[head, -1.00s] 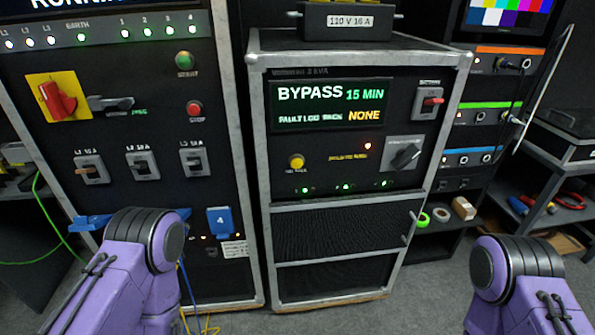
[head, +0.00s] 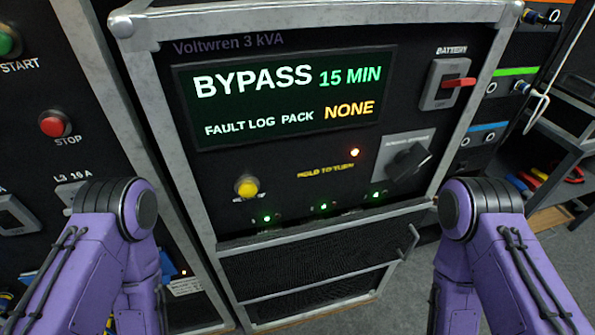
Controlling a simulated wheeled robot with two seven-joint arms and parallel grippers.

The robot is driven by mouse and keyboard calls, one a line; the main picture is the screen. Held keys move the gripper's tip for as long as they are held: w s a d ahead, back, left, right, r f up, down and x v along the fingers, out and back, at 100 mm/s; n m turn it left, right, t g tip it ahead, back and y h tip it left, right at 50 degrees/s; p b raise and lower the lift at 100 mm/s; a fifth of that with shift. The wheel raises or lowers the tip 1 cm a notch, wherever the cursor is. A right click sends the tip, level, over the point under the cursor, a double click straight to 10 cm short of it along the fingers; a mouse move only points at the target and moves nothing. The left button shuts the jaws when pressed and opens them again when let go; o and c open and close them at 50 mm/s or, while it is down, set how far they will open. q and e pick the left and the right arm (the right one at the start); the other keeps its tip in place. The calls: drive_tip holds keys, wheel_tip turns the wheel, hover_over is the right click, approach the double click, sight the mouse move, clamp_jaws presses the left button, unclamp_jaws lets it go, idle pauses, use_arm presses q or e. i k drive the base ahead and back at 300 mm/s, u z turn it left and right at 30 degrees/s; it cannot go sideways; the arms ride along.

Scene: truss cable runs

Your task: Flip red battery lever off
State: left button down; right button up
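The red battery lever (head: 458,83) sits in a grey switch plate (head: 444,97) under the label BATTERY, at the upper right of the UPS front panel. The lever lies roughly level and sticks out to the right. The UPS display (head: 290,97) reads BYPASS, 15 MIN, FAULT LOG and PACK NONE. My two purple arms show at the lower left and lower right, below the lever. Neither gripper is in the picture, and nothing of mine touches the lever.
A black rotary knob (head: 410,160) and a yellow button (head: 246,187) are lower on the same panel. A metal frame edge borders the panel. A cabinet with a red STOP button (head: 55,124) stands at left. A rack with a hanging white cable (head: 538,108) is at right.

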sight(463, 82)
drive_tip(key=k, duration=1.35)
drive_tip(key=z, duration=0.4)
drive_tip(key=i, duration=0.3)
drive_tip(key=z, duration=0.7)
drive_tip(key=i, duration=1.1)
drive_tip(key=u, duration=0.5)
